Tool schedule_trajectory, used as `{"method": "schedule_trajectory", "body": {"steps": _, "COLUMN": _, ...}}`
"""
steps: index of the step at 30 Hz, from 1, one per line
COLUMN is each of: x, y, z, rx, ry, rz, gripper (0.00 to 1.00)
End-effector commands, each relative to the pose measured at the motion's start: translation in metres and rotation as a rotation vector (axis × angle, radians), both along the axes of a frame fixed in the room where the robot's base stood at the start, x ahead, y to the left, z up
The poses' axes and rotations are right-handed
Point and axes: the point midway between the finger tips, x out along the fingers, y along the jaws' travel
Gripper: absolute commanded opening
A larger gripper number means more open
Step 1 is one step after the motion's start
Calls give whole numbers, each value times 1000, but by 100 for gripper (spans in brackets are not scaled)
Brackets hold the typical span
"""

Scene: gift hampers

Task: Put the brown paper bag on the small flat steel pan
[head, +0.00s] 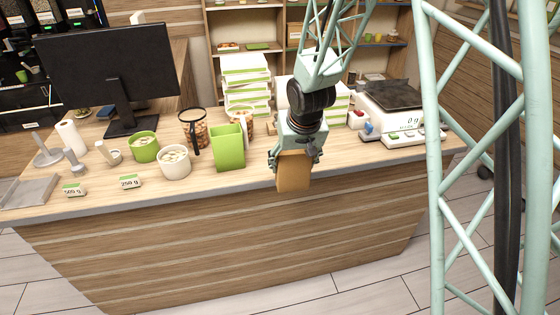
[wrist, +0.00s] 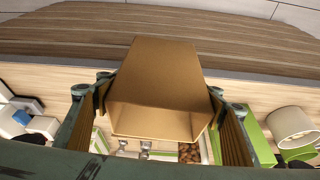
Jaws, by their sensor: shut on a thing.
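The brown paper bag (head: 294,173) is held in my gripper (head: 296,155) in front of the counter's front edge, right of the green box. The gripper's fingers are shut on the bag's two sides. In the wrist view the bag (wrist: 155,75) fills the space between the fingers, with its open end towards the camera; I cannot see its contents. A flat grey steel pan (head: 32,191) lies at the counter's far left, well away from the bag. Part of another flat grey piece shows at the left picture edge.
A monitor (head: 107,68) stands behind. A scale (head: 388,96) stands at the right. The counter's front strip (head: 200,186) is mostly clear.

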Motion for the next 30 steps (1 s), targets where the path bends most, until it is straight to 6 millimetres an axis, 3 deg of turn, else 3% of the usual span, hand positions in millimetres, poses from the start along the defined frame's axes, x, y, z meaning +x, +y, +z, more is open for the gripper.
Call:
{"method": "schedule_trajectory", "body": {"steps": 18, "x": 3, "y": -139, "z": -87, "rx": -3, "ry": -1, "rz": -148, "gripper": 55}}
{"method": "schedule_trajectory", "body": {"steps": 24, "x": 1, "y": -164, "z": -99, "rx": -8, "ry": -5, "rz": -173, "gripper": 55}}
{"method": "schedule_trajectory", "body": {"steps": 30, "x": 0, "y": -172, "z": -103, "rx": -9, "ry": -5, "rz": -181, "gripper": 55}}
